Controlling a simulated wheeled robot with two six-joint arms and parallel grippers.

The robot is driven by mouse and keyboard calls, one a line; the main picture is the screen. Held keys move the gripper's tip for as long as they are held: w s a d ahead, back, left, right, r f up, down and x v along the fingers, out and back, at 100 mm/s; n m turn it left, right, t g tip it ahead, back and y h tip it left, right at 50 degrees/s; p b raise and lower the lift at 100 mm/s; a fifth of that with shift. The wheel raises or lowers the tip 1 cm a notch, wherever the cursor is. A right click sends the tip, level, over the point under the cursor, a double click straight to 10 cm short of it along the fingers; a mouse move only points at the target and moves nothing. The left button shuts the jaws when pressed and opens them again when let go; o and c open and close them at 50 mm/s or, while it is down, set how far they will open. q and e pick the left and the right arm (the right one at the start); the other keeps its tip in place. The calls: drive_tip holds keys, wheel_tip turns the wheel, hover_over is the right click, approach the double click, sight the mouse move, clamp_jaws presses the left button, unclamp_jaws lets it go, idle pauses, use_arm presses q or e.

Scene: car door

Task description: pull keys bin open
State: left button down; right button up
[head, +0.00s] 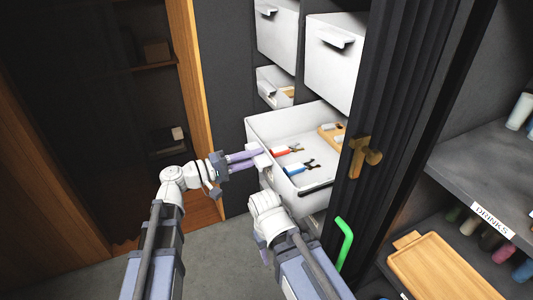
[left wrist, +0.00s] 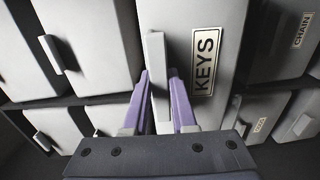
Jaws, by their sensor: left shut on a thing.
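The keys bin (head: 258,127) is a white open-topped drawer standing out from the cabinet in the head view. Its front face (left wrist: 222,40) bears a KEYS label (left wrist: 204,62) in the left wrist view. My left gripper (head: 258,157) is at the bin's front, and its purple fingers are shut on the white bar handle (left wrist: 157,60), one on each side. Red-handled and blue-handled items (head: 300,166) and a wooden tray (head: 330,135) lie inside the bin. My right arm shows below the bin, but its gripper is not visible.
A black ribbed panel with a brass handle (head: 362,155) and a green handle (head: 343,240) stands just right of the bin. A drinks shelf (head: 490,185) is farther right. Open floor (head: 215,260) lies in front.

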use_arm(q)
drive_tip(key=shift+v, duration=0.85)
drive_tip(key=c, duration=0.7)
unclamp_jaws()
drive_tip(key=v, duration=0.7)
drive_tip(key=shift+s+a, duration=0.1)
drive_tip(key=shift+a, duration=0.25)
